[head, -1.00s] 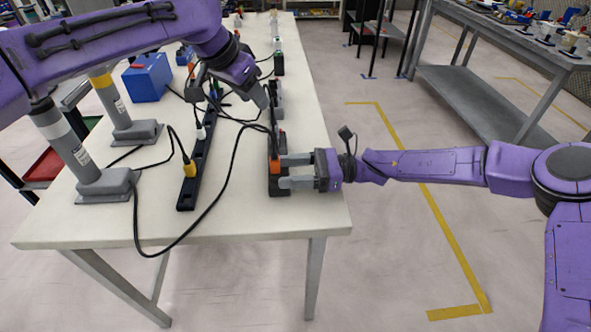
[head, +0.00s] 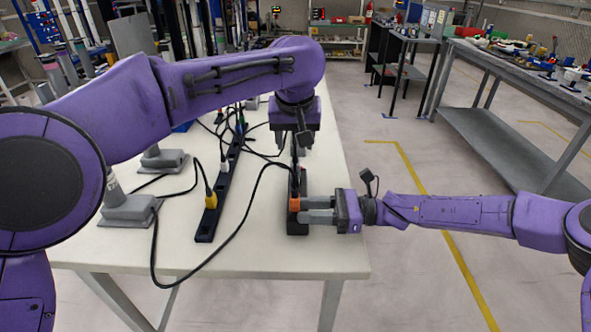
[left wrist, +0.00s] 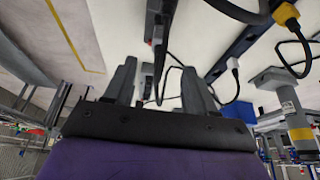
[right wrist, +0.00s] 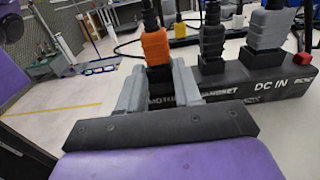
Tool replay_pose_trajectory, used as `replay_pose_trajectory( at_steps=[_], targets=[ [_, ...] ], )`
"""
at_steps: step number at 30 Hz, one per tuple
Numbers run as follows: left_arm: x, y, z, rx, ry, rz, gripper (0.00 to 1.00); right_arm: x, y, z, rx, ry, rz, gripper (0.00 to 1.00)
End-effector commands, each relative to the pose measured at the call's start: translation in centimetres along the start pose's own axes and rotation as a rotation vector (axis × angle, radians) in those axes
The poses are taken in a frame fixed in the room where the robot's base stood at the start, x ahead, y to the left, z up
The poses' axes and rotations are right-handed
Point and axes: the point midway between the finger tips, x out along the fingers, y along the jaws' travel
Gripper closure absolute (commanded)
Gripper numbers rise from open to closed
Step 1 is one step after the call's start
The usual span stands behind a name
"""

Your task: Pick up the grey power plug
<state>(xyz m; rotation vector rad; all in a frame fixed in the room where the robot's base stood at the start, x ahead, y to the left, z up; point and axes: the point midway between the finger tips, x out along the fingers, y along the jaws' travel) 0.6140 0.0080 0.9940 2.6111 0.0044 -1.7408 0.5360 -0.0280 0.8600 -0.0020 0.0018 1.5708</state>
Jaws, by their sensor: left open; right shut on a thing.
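The grey power plug (right wrist: 267,28) stands upright in the socket marked DC IN on a dark control box (right wrist: 245,86) in the right wrist view. In the head view I cannot make it out behind my left gripper. My right gripper (head: 303,210) is shut on the near end of the control box (head: 297,228), below an orange plug (right wrist: 156,46). A black plug (right wrist: 212,38) stands between the orange and grey ones.
A black power strip (head: 212,220) with a yellow plug (head: 211,199) and a white plug (head: 224,167) lies left of the box. Loose black cables loop across the white table (head: 265,255). Grey stands (head: 125,213) are at the left. The table's near right corner is clear.

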Motion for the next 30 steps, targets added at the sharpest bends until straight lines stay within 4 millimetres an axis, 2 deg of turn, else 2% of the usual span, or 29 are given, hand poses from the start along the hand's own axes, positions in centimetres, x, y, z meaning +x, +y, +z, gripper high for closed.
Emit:
replay_pose_trajectory(
  at_steps=[1,4,11,16,19,25,26,30],
  targets=[
    [1.3,0.0,0.2,0.001,-0.006,0.001,0.45,0.0,0.0,0.1,-0.001,-0.001,0.0,1.0],
    [3.5,0.0,0.1,0.002,-0.006,0.001,0.45,0.0,0.0,0.1,-0.001,-0.001,0.0,1.0],
    [6.4,0.1,0.0,0.002,-0.005,0.003,0.45,0.0,0.0,0.1,-0.001,-0.001,0.0,1.0],
    [9.5,0.1,-0.1,0.001,-0.004,0.004,0.45,0.0,0.0,0.1,-0.001,-0.001,0.0,1.0],
    [10.4,0.0,-0.1,0.002,-0.002,0.002,0.45,0.0,0.0,0.1,-0.001,-0.001,0.0,1.0],
    [10.6,0.0,-0.2,0.003,0.0,0.002,0.45,0.0,0.0,0.1,-0.001,-0.001,0.0,1.0],
    [10.6,0.0,-0.2,0.003,0.0,0.002,0.48,0.0,0.0,0.1,-0.001,-0.001,0.0,1.0],
    [10.6,0.0,-0.2,0.003,0.0,0.002,0.94,0.0,0.0,0.1,-0.001,-0.001,0.0,1.0]
  ],
)
